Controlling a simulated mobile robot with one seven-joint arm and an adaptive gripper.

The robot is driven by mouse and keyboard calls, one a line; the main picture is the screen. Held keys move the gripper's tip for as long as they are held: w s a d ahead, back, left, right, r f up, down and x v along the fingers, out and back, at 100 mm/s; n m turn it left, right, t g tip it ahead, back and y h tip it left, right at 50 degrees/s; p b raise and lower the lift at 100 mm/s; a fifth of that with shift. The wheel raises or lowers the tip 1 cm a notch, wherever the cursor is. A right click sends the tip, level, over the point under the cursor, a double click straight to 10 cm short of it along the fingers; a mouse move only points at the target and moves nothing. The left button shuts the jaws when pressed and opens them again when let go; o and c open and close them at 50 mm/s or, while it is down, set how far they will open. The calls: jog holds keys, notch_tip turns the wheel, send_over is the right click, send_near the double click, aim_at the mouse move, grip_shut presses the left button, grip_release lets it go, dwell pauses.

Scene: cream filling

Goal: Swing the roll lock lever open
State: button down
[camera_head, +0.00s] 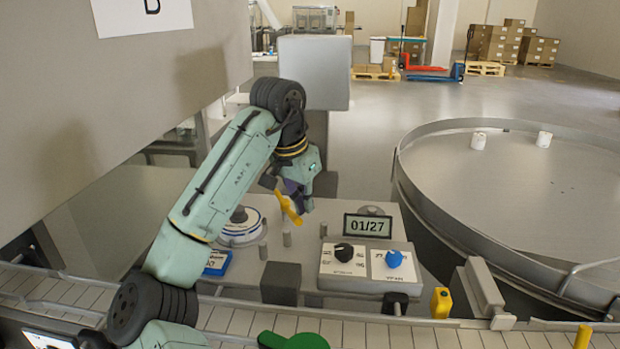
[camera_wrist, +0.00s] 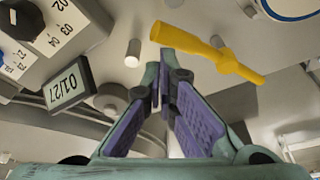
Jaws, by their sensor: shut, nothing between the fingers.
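A yellow lever (camera_head: 288,208), which I take to be the roll lock lever, stands out over the grey machine top. In the wrist view the yellow lever (camera_wrist: 208,50) lies slantwise just beyond my fingertips, its thick end close to them. My gripper (camera_head: 303,201) is beside the lever in the head view, and its fingers hide part of the area behind. In the wrist view my gripper (camera_wrist: 168,68) is shut and empty. I cannot tell whether the fingertips touch the lever.
A round white-and-blue unit (camera_head: 240,230) sits left of the lever, with short grey posts (camera_head: 287,240) nearby. To the right are a 01/27 display (camera_head: 367,226), and a box with a black knob (camera_head: 344,252) and a blue knob (camera_head: 394,259). A slatted conveyor (camera_head: 270,321) runs in front.

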dwell(0.3)
notch_tip(320, 180, up, 12)
jog(key=shift+w+d+f+b, duration=0.15)
jog(key=shift+d+b, duration=0.1)
jog(key=shift+b, duration=0.2)
dwell(0.4)
